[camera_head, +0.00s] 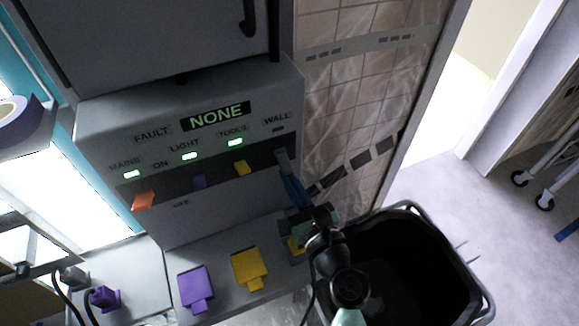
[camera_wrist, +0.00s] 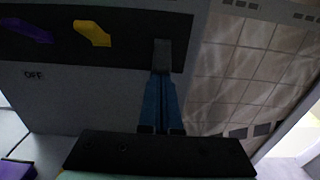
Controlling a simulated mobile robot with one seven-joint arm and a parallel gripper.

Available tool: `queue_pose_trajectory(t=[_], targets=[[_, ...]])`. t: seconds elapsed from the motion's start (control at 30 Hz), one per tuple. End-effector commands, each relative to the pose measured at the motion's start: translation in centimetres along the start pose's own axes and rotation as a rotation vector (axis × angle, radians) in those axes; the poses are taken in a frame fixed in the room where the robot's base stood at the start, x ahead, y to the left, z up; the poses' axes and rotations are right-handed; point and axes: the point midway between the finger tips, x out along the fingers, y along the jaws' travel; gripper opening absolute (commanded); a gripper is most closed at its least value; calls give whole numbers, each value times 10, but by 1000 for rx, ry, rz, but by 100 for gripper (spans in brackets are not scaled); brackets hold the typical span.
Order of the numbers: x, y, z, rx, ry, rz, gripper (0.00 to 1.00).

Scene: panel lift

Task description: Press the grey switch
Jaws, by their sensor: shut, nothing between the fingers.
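The grey switch (camera_head: 282,158) is the rightmost in the dark strip of the panel (camera_head: 110,118), under the label WALL. The small lamp above it is dark. In the wrist view the grey switch (camera_wrist: 162,54) is straight ahead of my fingertips. My gripper (camera_head: 288,182) is shut, with its blue fingers together and nothing between them. In the wrist view the fingertips (camera_wrist: 161,78) overlap the lower end of the switch. I cannot tell whether they touch it. The fingers partly hide the switch's lower end.
Orange (camera_head: 143,201), purple (camera_head: 199,182) and yellow (camera_head: 242,168) switches sit to the left, with green lamps lit above. Purple (camera_head: 195,287) and yellow (camera_head: 248,268) plugs are below. A black bin (camera_head: 470,290) stands at lower right.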

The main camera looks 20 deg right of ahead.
Motion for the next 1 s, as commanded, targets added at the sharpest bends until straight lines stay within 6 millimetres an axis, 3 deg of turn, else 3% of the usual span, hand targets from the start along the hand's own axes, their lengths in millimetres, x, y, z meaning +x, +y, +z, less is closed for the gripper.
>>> queue_pose_trajectory(t=[0.03,0.67,1.0], targets=[[0,0,13,-1,20,1,0],[-8,0,31,0,74,0,0],[-8,0,29,0,75,0,0]])
